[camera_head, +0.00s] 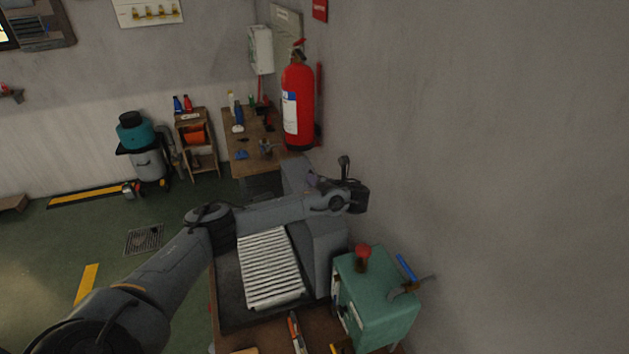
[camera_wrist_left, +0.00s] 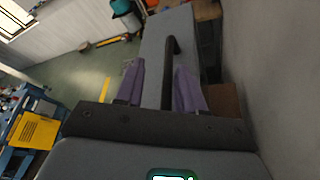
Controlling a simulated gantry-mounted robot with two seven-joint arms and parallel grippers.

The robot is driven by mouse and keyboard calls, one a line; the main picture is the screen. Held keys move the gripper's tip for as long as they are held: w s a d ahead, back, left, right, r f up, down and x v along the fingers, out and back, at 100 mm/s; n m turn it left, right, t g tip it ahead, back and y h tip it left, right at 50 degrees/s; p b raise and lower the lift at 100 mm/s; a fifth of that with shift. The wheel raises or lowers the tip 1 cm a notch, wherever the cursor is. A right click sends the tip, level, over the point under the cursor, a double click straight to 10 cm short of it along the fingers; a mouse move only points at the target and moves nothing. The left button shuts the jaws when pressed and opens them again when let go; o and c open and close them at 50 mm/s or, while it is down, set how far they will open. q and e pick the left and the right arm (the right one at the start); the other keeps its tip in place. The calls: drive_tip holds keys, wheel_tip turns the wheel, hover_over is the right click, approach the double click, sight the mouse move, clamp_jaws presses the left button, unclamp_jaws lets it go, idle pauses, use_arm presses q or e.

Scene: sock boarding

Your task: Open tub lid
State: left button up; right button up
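The tub is a grey box (camera_head: 323,258) beside the white slatted rack in the head view, partly covered by my left arm. A grey flat panel, apparently its lid (camera_wrist_left: 155,35), fills the upper middle of the left wrist view. A black bar handle (camera_wrist_left: 172,65) stands on it. My left gripper (camera_wrist_left: 158,92) has its two purple fingers apart, one on each side of the handle. The handle is nearer the right finger; I cannot tell whether they touch. In the head view the left gripper (camera_head: 313,180) is small and partly hidden by its wrist. My right gripper is not in view.
A white slatted rack (camera_head: 268,268) lies left of the tub. A green cabinet (camera_head: 378,310) with a red knob (camera_head: 362,252) stands in front. A wooden workbench (camera_head: 243,155) is behind, and a red fire extinguisher (camera_head: 299,105) hangs on the wall close by.

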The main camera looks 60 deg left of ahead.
use_arm(q)
drive_tip(key=v, duration=0.8)
drive_tip(key=shift+b, duration=0.4)
drive_tip(key=shift+r, duration=0.1)
